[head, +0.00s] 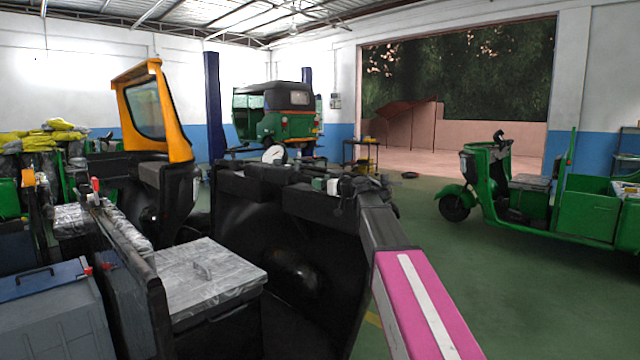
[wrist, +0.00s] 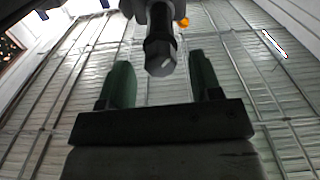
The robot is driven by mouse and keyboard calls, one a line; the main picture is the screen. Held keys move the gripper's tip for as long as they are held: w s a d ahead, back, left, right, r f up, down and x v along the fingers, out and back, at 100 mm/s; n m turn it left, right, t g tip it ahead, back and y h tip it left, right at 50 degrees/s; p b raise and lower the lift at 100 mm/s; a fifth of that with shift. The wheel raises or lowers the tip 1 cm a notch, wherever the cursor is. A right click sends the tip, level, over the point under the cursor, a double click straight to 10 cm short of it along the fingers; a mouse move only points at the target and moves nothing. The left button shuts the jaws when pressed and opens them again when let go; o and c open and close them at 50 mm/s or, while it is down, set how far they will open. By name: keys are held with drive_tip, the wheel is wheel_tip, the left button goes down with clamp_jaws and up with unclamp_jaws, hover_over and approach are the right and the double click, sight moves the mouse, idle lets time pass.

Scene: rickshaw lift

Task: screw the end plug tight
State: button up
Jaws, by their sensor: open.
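In the wrist view a dark, rounded plug-like part with a pale, faceted end (wrist: 160,62) hangs down from a grey fitting at the top centre. I take it to be the end plug. My gripper (wrist: 158,78) points up towards it with its two greenish fingers spread, one on each side and below. There are clear gaps between the fingers and the plug, and the gripper holds nothing. How deep the plug sits and whether it is tight cannot be told. In the head view I cannot make out the plug or the gripper.
A dark vehicle body with an orange-framed windshield (head: 158,110) fills the middle. A metal-topped box (head: 205,280) and blue-lidded case (head: 45,280) crowd the lower left. A green three-wheeler (head: 590,210) stands right. Green floor (head: 440,255) lies open between. An orange spot (wrist: 183,22) is beside the fitting.

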drive_tip(key=shift+x, duration=0.9)
drive_tip(key=shift+s, duration=0.1)
drive_tip(key=c, duration=0.9)
drive_tip(key=shift+c, duration=0.2)
